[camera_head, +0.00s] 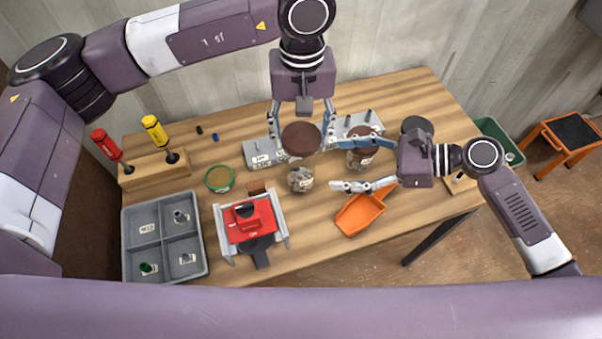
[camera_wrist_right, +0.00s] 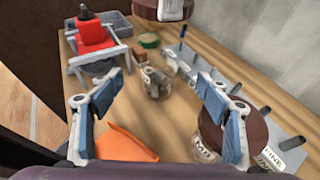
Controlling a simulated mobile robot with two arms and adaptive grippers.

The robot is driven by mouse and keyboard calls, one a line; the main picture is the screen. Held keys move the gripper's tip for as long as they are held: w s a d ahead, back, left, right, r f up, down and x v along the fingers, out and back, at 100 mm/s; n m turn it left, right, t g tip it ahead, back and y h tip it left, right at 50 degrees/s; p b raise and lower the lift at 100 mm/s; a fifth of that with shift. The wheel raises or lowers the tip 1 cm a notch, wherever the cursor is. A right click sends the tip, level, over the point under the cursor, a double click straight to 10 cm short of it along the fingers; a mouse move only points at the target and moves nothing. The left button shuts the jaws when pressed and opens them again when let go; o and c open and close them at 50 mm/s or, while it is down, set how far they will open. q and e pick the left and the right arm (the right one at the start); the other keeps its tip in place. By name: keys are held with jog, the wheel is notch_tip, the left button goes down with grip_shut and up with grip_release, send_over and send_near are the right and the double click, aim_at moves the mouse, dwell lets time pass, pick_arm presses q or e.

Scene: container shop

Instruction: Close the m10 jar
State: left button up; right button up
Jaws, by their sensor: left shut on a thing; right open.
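An open clear jar (camera_head: 300,179) with small metal pieces and a label I cannot read stands mid-table; it also shows in the right wrist view (camera_wrist_right: 157,82). My left gripper (camera_head: 301,127) is shut on a brown round lid (camera_head: 301,139), held above and behind the jar, apart from it. The lid's edge shows at the top of the wrist view (camera_wrist_right: 160,9). My right gripper (camera_head: 331,165) is open and empty, right of the open jar; its fingers also show in the wrist view (camera_wrist_right: 161,85). A brown-lidded jar (camera_head: 362,158) stands beside it, its label partly hidden.
A red device in a grey frame (camera_head: 250,217) and an orange scoop (camera_head: 359,214) lie in front. A grey compartment tray (camera_head: 165,200), a round green-rimmed item (camera_head: 219,178) and a screwdriver block (camera_head: 155,171) are left. A grey pegged rack (camera_head: 258,150) stands behind.

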send_over(300, 165)
jog(key=s, duration=0.3)
notch_tip(300, 165, down, 4)
jog(key=shift+s, duration=0.1)
jog(key=c, duration=1.8)
pick_arm(q)
jog(key=shift+f, duration=2.55)
jog(key=shift+f, duration=0.85)
jog(key=shift+f, duration=0.35)
jog(key=shift+c, duration=0.7)
